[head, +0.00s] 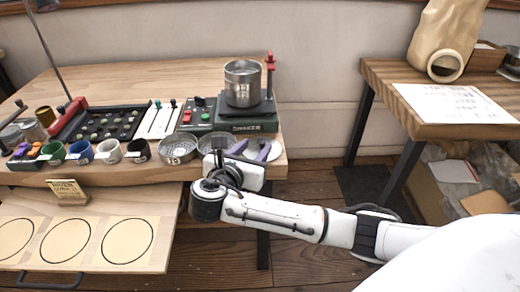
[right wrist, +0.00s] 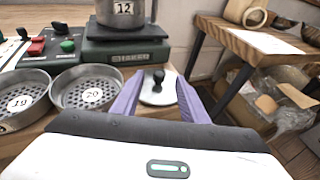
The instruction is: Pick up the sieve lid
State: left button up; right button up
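The sieve lid (right wrist: 166,97) is a pale round disc with a black knob (right wrist: 158,76), lying flat near the right end of the bench. In the head view the lid (head: 273,150) is partly hidden by my right gripper (head: 251,149). In the right wrist view the two purple fingers of my right gripper (right wrist: 157,92) are apart, with the lid and knob showing between them. The gripper is open and holds nothing. Whether the fingers are level with the knob I cannot tell. My left gripper is not in view.
Two numbered sieves (right wrist: 86,88) (right wrist: 22,100) sit left of the lid. Behind is the green shaker (head: 245,119) carrying a metal sieve stack (head: 243,84). Several cups (head: 108,151) line the front edge. A second table (head: 400,75) stands right, across a gap.

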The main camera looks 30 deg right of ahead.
aim_at(261, 142)
jog(key=b+x, duration=0.1)
jog(key=x, duration=0.5)
jog(key=shift+s+f, duration=0.1)
jog(key=shift+f, duration=0.05)
jog(key=shift+d, duration=0.1)
grip_shut()
